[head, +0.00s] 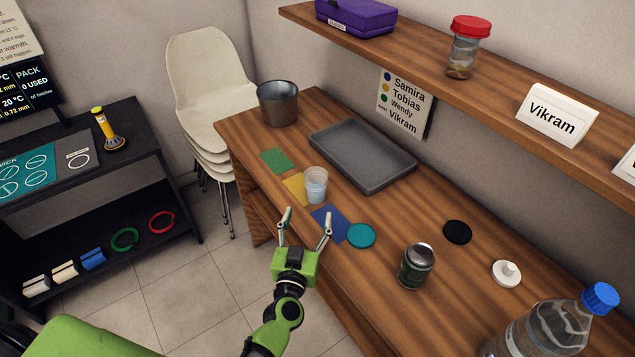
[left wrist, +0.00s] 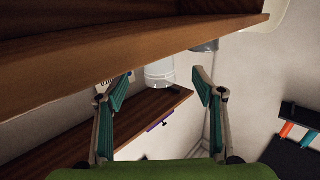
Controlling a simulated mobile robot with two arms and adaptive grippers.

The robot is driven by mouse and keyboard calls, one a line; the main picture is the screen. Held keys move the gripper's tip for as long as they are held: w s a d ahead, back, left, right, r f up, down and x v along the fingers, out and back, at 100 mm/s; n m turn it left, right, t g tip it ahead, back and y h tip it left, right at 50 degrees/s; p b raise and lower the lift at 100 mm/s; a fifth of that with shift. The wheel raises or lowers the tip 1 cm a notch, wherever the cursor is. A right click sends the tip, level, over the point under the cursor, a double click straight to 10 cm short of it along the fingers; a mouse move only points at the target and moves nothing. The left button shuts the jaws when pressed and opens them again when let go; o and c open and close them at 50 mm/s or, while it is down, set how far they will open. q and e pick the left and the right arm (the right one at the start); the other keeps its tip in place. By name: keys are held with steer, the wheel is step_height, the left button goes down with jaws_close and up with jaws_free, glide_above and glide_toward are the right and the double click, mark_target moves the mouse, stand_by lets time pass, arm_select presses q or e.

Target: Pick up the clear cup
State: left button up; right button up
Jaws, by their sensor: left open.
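The clear cup (head: 316,186) stands upright on the wooden table, at the right edge of a yellow card (head: 294,189). It looks partly filled with something pale. In the left wrist view the cup (left wrist: 159,73) shows between the fingers, farther out than the tips. My left gripper (head: 308,213) is open and empty, near the table's front edge and in front of the cup, not touching it. It also shows in the left wrist view (left wrist: 162,76). My right gripper is not in view.
A grey tray (head: 362,180) lies behind the cup, and a metal pot (head: 278,103) stands at the far end. A blue card (head: 329,222), a teal disc (head: 361,235), a dark can (head: 416,266) and a large bottle (head: 535,330) are nearer. A shelf (head: 500,80) overhangs the table's back.

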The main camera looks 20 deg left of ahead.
mark_target(314, 197)
arm_select(q)
steer(key=w, duration=0.1)
steer(key=w+b, duration=0.1)
steer(key=w, duration=0.3)
steer(key=shift+w+a+f+b, duration=0.1)
steer(key=shift+w+a+b, duration=0.1)
steer(key=shift+a+b, duration=0.1)
steer(key=shift+w, duration=0.3)
steer(key=w+b, duration=0.1)
steer(key=w, duration=0.2)
steer(key=w+b, duration=0.1)
steer(key=w, duration=0.1)
steer(key=shift+w+a+f+b, duration=0.1)
steer(key=shift+a+f+b, duration=0.1)
steer(key=shift+a+b, duration=0.1)
steer(key=shift+r, duration=0.1)
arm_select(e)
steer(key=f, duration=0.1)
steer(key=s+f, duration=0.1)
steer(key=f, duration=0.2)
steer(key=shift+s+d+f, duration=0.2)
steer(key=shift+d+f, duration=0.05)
arm_select(q)
steer(key=c, duration=1.3)
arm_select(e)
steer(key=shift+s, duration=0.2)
